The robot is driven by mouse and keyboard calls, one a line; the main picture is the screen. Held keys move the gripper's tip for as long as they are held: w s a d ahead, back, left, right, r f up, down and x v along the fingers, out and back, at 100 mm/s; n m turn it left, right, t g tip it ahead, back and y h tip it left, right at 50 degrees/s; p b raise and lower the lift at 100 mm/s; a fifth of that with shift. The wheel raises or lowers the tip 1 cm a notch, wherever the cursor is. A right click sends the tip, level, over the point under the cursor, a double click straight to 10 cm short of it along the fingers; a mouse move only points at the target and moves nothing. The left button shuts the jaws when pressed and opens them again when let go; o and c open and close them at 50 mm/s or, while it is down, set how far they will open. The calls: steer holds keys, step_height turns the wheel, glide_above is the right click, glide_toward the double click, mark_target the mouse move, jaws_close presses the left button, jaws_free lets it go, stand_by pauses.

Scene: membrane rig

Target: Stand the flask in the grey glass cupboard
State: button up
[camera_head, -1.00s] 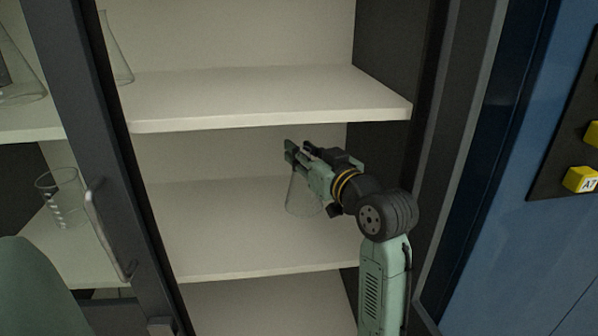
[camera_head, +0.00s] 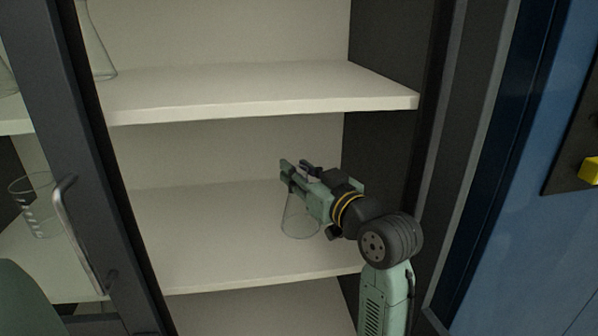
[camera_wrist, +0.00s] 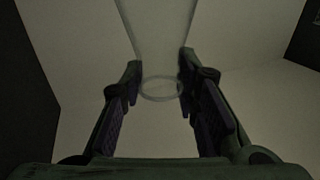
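The clear conical flask (camera_head: 299,217) is upright on the middle shelf (camera_head: 210,245) of the grey glass cupboard (camera_head: 428,170), near its right side. Its base appears to rest on the shelf. My gripper (camera_head: 294,166) reaches in from the right at the height of the flask's neck. In the wrist view my gripper (camera_wrist: 160,72) has its fingers apart, one on each side of the flask's round rim (camera_wrist: 160,99), with small gaps showing. The fingers hide part of the neck in the head view.
The upper shelf (camera_head: 260,90) lies above my gripper, and the dark right side wall is close to my arm. A door frame with a handle (camera_head: 75,230) stands at left. The middle shelf's left part is clear.

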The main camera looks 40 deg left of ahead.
steer(key=o, duration=0.4)
steer(key=shift+r, duration=0.15)
steer(key=v, duration=1.2)
